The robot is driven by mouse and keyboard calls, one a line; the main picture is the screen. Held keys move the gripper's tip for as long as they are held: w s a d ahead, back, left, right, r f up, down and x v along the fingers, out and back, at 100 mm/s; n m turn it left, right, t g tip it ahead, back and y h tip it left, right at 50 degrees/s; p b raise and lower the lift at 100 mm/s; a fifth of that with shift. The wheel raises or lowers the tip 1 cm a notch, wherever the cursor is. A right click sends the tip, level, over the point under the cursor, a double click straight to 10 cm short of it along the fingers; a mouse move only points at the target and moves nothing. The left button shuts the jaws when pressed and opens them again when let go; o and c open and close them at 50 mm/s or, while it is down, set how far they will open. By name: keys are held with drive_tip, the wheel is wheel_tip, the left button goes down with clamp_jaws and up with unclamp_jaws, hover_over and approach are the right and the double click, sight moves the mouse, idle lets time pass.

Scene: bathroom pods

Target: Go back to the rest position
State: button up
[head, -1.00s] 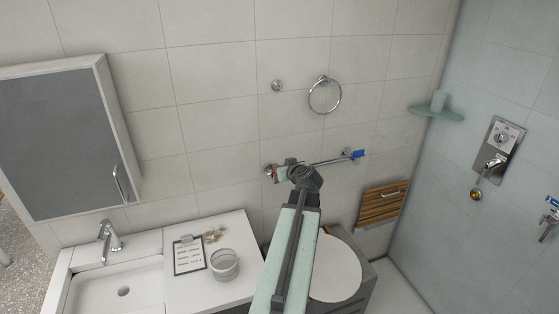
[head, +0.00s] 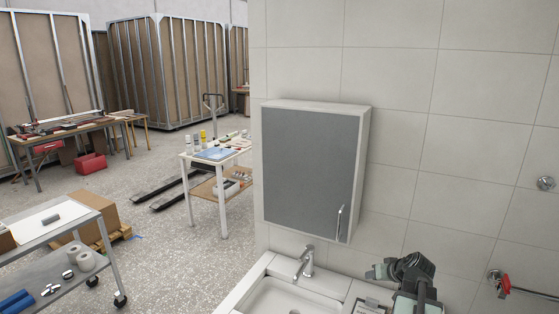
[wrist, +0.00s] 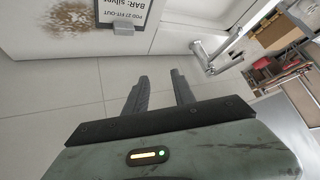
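My gripper (wrist: 160,88) shows in the wrist view with its two dark fingers apart and nothing between them. In the head view my gripper (head: 376,271) is at the lower right, in front of the tiled wall, right of the sink tap and above the counter. It looks small there and its fingers are hard to make out. The rest position itself is not marked in any view.
A grey wall cabinet (head: 308,172) hangs above the sink (head: 283,298) and tap (head: 306,263). A clipboard (wrist: 127,12) lies on the counter. A red-marked wall fitting (head: 504,284) is at right. A trolley (head: 62,240) and worktable (head: 217,165) stand on the open workshop floor at left.

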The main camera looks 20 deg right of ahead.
drive_tip(key=w+a+f+n+g+y, duration=0.1)
drive_tip(key=w+a+f, duration=0.15)
drive_tip(key=a, duration=0.55)
drive_tip(key=w+a+f+n+g+y, duration=0.1)
drive_tip(key=w+a+f, duration=0.15)
drive_tip(key=a, duration=0.45)
drive_tip(key=s+a+f+n+g, duration=0.1)
drive_tip(key=a+g, duration=0.1)
drive_tip(key=a, duration=0.8)
drive_tip(key=s+a+f+g+b, duration=0.1)
drive_tip(key=a+g, duration=0.1)
drive_tip(key=a, duration=0.8)
drive_tip(key=s+a+f+n+g+b, duration=0.1)
drive_tip(key=a+f+g, duration=0.1)
drive_tip(key=a, duration=0.8)
drive_tip(key=shift+s+a+n+h, duration=0.2)
drive_tip(key=shift+s+n+h, duration=0.1)
drive_tip(key=shift+s, duration=0.05)
